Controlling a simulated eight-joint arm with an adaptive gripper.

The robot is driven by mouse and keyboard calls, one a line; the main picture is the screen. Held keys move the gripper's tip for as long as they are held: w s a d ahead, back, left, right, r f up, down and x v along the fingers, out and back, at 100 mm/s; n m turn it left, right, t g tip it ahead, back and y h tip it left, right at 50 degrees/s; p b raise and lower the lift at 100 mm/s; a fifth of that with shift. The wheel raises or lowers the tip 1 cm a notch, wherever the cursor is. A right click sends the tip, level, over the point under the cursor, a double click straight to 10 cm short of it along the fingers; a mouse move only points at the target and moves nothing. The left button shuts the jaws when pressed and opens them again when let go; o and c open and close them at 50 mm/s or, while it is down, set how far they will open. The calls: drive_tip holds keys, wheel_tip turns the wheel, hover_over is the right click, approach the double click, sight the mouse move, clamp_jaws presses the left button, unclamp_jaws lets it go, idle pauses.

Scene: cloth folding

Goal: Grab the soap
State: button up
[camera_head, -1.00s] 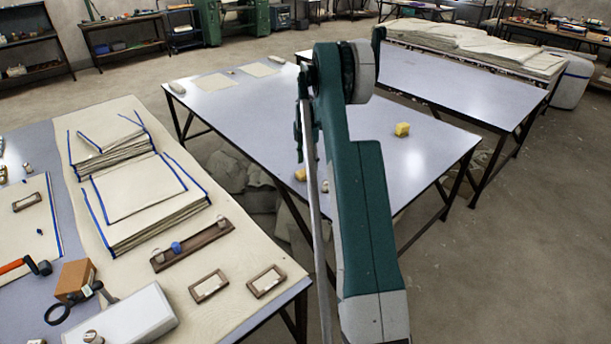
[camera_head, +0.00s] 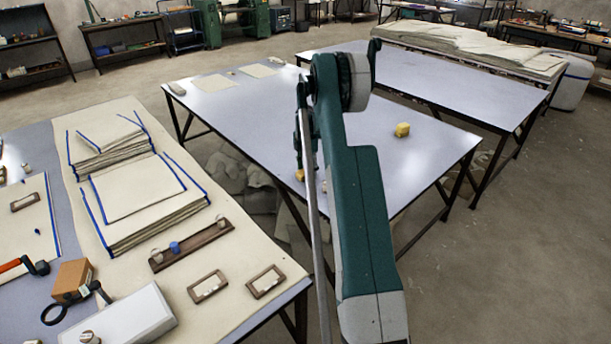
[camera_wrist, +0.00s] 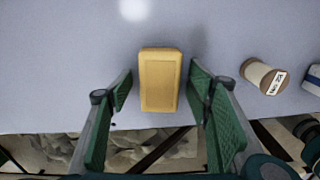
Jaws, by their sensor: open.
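A yellow block that looks like the soap (camera_wrist: 160,80) lies on the grey table top near its edge in the wrist view. My gripper (camera_wrist: 160,92) is open, with one green finger on each side of the block and a gap on both sides. The fingers do not touch it. In the head view a small yellow piece, seemingly the same soap (camera_head: 300,175), shows low beside my arm, mostly hidden. Another yellow block (camera_head: 402,129) sits farther right on the same table.
A thread spool (camera_wrist: 263,76) lies right of the block. The table (camera_head: 240,115) is otherwise mostly clear, with flat cloth pieces (camera_head: 214,83) at its far left. A cloth-covered table (camera_head: 240,300) with folded stacks (camera_head: 140,195) stands at the left.

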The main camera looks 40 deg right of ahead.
drive_tip(key=c, duration=1)
drive_tip(key=shift+c, duration=0.2)
drive_tip(key=shift+r, duration=0.1)
drive_tip(key=shift+r+p, duration=1)
drive_tip(key=shift+r, duration=3.95)
